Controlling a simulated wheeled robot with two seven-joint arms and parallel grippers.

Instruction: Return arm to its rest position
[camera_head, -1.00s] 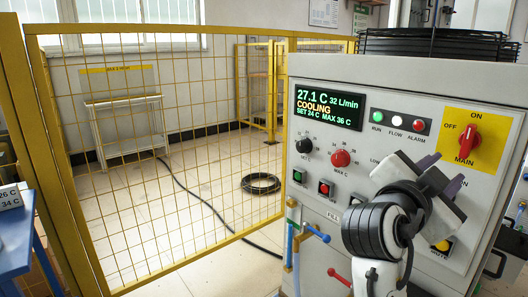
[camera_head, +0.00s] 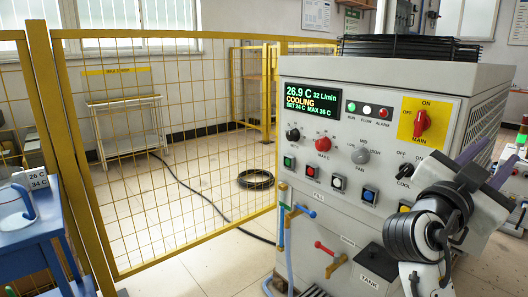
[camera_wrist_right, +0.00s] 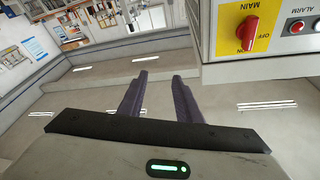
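My right gripper (camera_head: 487,162) is at the right of the head view, in front of the right side of the grey cooling unit (camera_head: 330,72). In the right wrist view its two purple fingers (camera_wrist_right: 158,98) stand apart with nothing between them, above the floor and beside the unit's edge. The unit's red main switch (camera_head: 421,124) sits on a yellow plate; it also shows in the wrist view (camera_wrist_right: 247,32). The display (camera_head: 313,100) reads 26.9 C, 32 L/min, COOLING. My left gripper is in neither view.
A yellow mesh fence (camera_head: 165,150) stands left of the unit. A blue table (camera_head: 35,240) with a small card reading 26 C and 34 C (camera_head: 38,179) is at the far left. A black hose coil (camera_head: 256,179) lies on the floor behind the fence.

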